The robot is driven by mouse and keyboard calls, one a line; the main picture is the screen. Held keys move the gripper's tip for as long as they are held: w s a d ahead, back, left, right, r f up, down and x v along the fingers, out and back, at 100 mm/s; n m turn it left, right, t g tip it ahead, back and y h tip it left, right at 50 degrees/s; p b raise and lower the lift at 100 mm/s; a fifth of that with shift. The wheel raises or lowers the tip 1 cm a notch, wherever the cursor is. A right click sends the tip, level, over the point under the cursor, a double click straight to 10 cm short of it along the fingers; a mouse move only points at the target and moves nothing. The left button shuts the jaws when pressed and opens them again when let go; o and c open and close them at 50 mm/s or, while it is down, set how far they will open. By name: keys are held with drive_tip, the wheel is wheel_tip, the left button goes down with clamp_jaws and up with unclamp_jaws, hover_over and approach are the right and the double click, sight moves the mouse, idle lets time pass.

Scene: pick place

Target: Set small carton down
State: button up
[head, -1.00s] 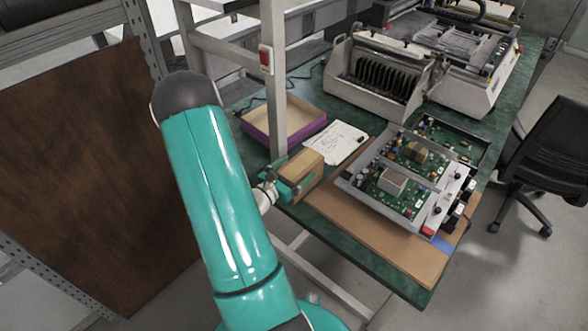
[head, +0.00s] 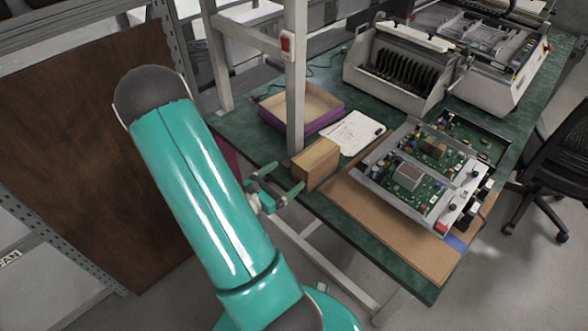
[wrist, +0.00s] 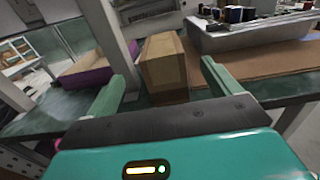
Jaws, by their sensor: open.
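The small carton (head: 316,164) is a brown box standing on the green table near its front edge, beside the grey post. My gripper (head: 278,188) is open and empty, just off the table edge in front of the carton, with a gap between them. In the wrist view the carton (wrist: 164,68) stands upright on the table beyond and between the two green fingers of my gripper (wrist: 160,85). Nothing is between the fingers.
A purple-sided tray (head: 301,108) and a white paper (head: 350,133) lie behind the carton. An electronics chassis (head: 425,175) sits on a brown board (head: 390,236) to the right. The grey post (head: 295,80) rises close to the carton's left.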

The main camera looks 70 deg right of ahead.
drive_tip(key=shift+w+a, duration=0.1)
drive_tip(key=shift+a, duration=0.2)
drive_tip(key=w+a+r+m+t+y, duration=0.3)
drive_tip(key=a+r+m+y, duration=0.3)
drive_tip(key=a, duration=0.6)
drive_tip(key=w+a+r+m+t+y, duration=0.3)
drive_tip(key=w+a+r+m+y, duration=0.2)
drive_tip(key=a+r, duration=0.5)
drive_tip(key=a+m+y, duration=0.1)
drive_tip(key=a, duration=0.2)
drive_tip(key=shift+w+a+m+t, duration=0.15)
drive_tip(key=shift+a+m+t, duration=0.1)
drive_tip(key=shift+m+t, duration=0.05)
drive_tip(key=shift+o, duration=0.4)
drive_tip(key=w+a+r+t+y, duration=0.1)
drive_tip(key=a+r+t+y, duration=0.3)
drive_tip(key=a, duration=0.8)
wheel_tip(320, 180, up, 5)
drive_tip(key=shift+w+a+f+m+t+y, duration=0.15)
drive_tip(key=shift+w+m+t+y, duration=0.2)
drive_tip(key=shift+t, duration=0.65)
drive_tip(key=shift+s, duration=0.1)
